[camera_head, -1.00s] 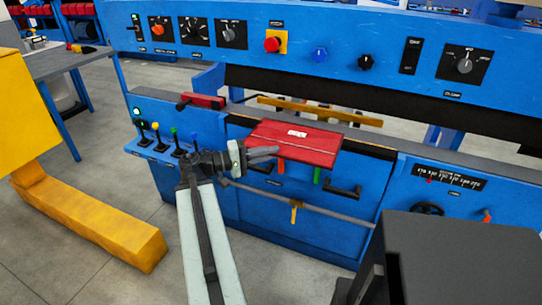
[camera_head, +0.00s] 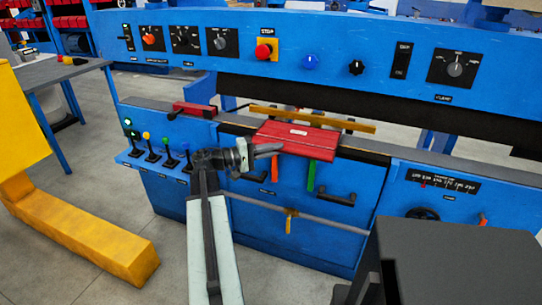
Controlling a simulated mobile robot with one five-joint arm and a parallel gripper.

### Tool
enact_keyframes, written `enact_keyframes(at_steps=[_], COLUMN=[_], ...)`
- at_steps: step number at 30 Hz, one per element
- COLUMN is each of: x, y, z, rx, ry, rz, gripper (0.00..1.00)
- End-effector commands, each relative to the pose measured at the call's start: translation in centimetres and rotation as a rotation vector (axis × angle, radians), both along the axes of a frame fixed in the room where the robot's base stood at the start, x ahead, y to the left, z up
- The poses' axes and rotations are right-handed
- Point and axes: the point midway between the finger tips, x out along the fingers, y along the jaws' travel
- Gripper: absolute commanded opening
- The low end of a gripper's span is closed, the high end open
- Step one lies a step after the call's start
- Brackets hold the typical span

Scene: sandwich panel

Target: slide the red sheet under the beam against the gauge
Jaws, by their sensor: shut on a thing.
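The red sheet (camera_head: 297,141), with a small white label, lies on the machine's bed, its near edge overhanging the front. My gripper (camera_head: 268,150) is shut on its near left edge. A yellow bar (camera_head: 310,118), which looks like the gauge, stands behind the sheet. The sheet's far edge is close to this bar; I cannot tell whether they touch. The dark beam (camera_head: 400,100) spans the machine above and behind the bed, under the blue control panel.
Several levers (camera_head: 160,147) stand left of my gripper. Orange (camera_head: 275,170) and green (camera_head: 311,176) tabs hang below the sheet. A yellow stand (camera_head: 90,235) is at left.

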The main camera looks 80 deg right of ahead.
Motion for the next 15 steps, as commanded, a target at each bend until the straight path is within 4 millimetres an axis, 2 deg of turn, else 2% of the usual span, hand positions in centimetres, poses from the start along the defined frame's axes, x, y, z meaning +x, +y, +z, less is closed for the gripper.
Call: enact_keyframes(at_steps=[3, 13, 15], x=[-0.3, -1.2, -1.2], y=[-1.9, -6.1, -6.2], z=[0.0, 0.0, -1.1], rx=[0.0, 0.0, 0.0], ry=[0.001, 0.001, 0.001], rz=[-0.001, -0.001, -0.001], gripper=[0.0, 0.0, 0.0])
